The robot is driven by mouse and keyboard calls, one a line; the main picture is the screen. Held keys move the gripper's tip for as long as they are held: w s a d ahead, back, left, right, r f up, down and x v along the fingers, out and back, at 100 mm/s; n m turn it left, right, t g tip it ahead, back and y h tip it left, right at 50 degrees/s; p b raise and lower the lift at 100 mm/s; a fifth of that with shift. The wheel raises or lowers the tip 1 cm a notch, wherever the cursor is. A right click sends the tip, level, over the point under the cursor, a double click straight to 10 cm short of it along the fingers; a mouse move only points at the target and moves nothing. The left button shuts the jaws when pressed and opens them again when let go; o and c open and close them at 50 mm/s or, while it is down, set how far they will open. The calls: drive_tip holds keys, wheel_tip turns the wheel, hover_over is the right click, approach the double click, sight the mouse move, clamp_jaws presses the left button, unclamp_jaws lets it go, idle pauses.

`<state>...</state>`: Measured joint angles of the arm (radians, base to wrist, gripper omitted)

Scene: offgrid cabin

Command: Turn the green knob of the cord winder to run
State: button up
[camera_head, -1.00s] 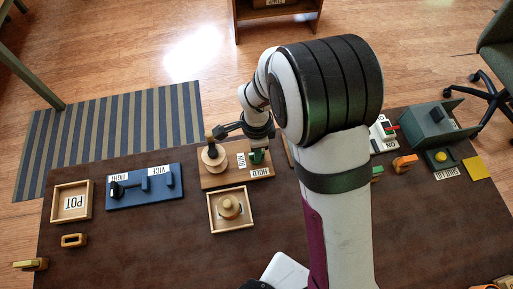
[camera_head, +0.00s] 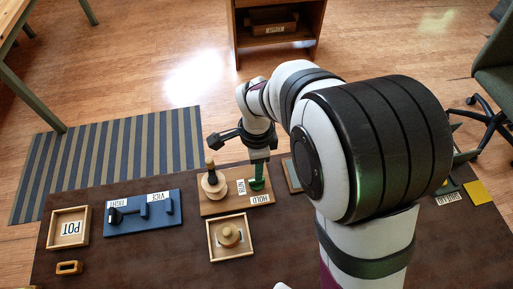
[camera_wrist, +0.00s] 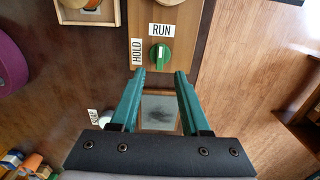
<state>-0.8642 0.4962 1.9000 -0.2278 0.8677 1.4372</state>
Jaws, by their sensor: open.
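The cord winder is a wooden board (camera_head: 215,207) with a round wooden spool (camera_head: 213,184) and a green knob (camera_wrist: 160,55). In the wrist view a RUN label (camera_wrist: 160,29) is above the knob and a HOLD label (camera_wrist: 137,52) is left of it. The knob's pale-marked ridge stands upright in that view, in line with RUN; which end points is unclear. My gripper (camera_wrist: 159,74) is open and empty, its teal fingertips just below the knob in the wrist view. In the head view my gripper (camera_head: 258,174) is over the knob, which it partly hides.
A wooden tray (camera_head: 210,240) with a round wooden piece sits in front of the winder. A blue vice board (camera_head: 125,204) and a POT tray (camera_head: 51,232) are to the left. My arm hides much of the table's right side, where a yellow square (camera_head: 477,192) shows.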

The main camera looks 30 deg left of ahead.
wheel_tip(320, 180, up, 9)
drive_tip(key=shift+f, duration=0.15)
drive_tip(key=s+d+r+n+y, duration=0.1)
drive_tip(key=s+d+r, duration=0.15)
drive_tip(key=d, duration=0.85)
drive_tip(key=s+d+r+n, duration=0.1)
drive_tip(key=s+d+r, duration=0.15)
drive_tip(key=d, duration=0.75)
drive_tip(key=s+d+f+n, duration=0.1)
drive_tip(key=s+d, duration=0.3)
drive_tip(key=s, duration=0.3)
drive_tip(key=shift+d+f+n+y, duration=0.3)
drive_tip(key=shift+f+y, duration=0.1)
